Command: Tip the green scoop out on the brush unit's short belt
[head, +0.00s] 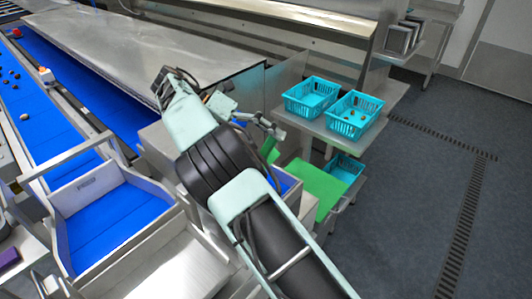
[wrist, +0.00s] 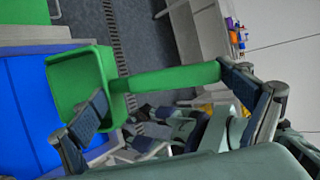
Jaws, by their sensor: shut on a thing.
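My gripper (wrist: 162,83) is shut on the green scoop (wrist: 80,82), with one finger by its bowl and the other at the handle's far end. The bowl's inside looks plain green; I make out no dates in it. In the head view my gripper (head: 262,124) is partly hidden by my arm, and a bit of the green scoop (head: 268,148) shows below it. A blue belt surface (wrist: 22,115) lies beside and beneath the bowl in the wrist view. A small blue patch (head: 287,181) also shows behind my arm; I cannot tell its full extent.
Two turquoise baskets (head: 312,96) (head: 353,115) stand on a metal shelf, the right one holding a few dates. A green board (head: 321,188) and another turquoise basket (head: 347,167) are lower down. A walled blue chute (head: 105,225) and long blue belt (head: 45,110) lie left. Floor at right is clear.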

